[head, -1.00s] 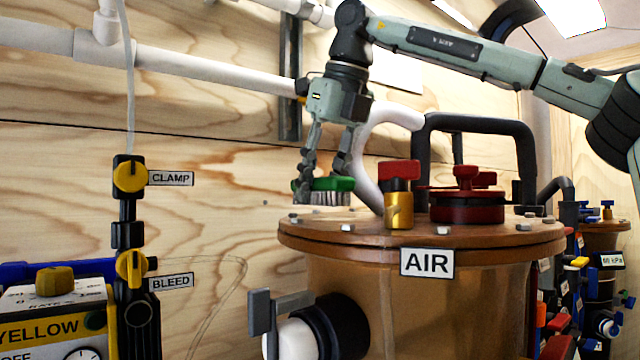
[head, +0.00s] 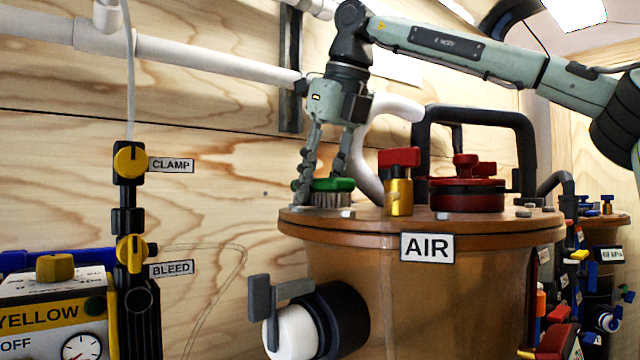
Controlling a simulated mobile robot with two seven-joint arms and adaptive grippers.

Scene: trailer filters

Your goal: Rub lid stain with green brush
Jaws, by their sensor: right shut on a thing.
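The green brush (head: 334,185) has a green back and pale grey bristles pointing down. It is at the left part of the copper-brown lid (head: 375,222) of the drum labelled AIR. My right gripper (head: 322,184) comes down from above and is shut on the brush. The bristles appear to touch the lid's top near its left rim. I cannot make out a stain; the brush and fingers may cover it. My left gripper is not in view.
A red-handled brass valve (head: 398,182), a dark red cap (head: 466,190) and a black tubular handle (head: 528,150) stand on the lid right of the brush. Small clips sit around the rim. A white pipe (head: 368,165) curves behind the gripper. CLAMP and BLEED valves are at left.

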